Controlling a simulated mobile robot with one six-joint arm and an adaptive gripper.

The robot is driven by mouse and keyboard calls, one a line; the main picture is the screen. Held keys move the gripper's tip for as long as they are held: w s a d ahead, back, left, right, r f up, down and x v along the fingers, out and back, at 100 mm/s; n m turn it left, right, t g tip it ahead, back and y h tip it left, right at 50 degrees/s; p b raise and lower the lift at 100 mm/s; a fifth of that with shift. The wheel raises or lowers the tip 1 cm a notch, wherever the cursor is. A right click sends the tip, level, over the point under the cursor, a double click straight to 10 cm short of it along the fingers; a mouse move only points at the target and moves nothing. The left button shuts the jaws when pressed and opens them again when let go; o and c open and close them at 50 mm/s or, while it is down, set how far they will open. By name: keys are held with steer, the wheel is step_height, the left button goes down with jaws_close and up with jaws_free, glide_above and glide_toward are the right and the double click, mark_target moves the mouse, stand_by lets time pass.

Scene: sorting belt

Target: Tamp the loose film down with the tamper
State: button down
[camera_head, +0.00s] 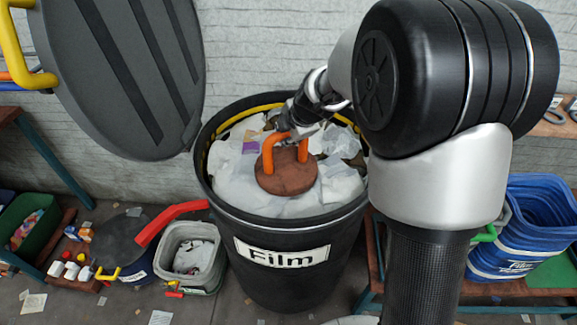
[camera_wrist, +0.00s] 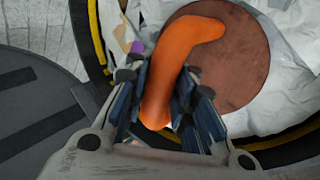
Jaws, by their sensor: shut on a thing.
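The tamper is a round reddish-brown disc (camera_head: 286,178) with an orange handle (camera_head: 271,150). It is inside the black bin labelled "Film" (camera_head: 281,257), on or just above the loose white film (camera_head: 332,188); I cannot tell if it presses on it. My gripper (camera_head: 297,125) reaches down into the bin from above and is shut on the handle. In the wrist view the fingers (camera_wrist: 168,110) lie on both sides of the orange handle (camera_wrist: 180,60), with the disc (camera_wrist: 225,60) beyond. The film fills the bin to near its rim.
A large dark lid (camera_head: 120,70) stands raised at the back left. A grey bucket (camera_head: 189,255) and a red handle (camera_head: 172,217) are left of the bin. Small scraps lie on the floor.

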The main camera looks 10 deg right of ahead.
steer(key=shift+r+p, duration=1.05)
steer(key=shift+r, duration=1.25)
steer(key=shift+f+b, duration=1.15)
steer(key=shift+f, duration=0.3)
steer(key=shift+s+f, duration=0.15)
steer(key=shift+f, duration=3.75)
steer(key=shift+w+r+p, duration=0.2)
steer(key=shift+r+p, duration=1.4)
steer(key=shift+r, duration=1)
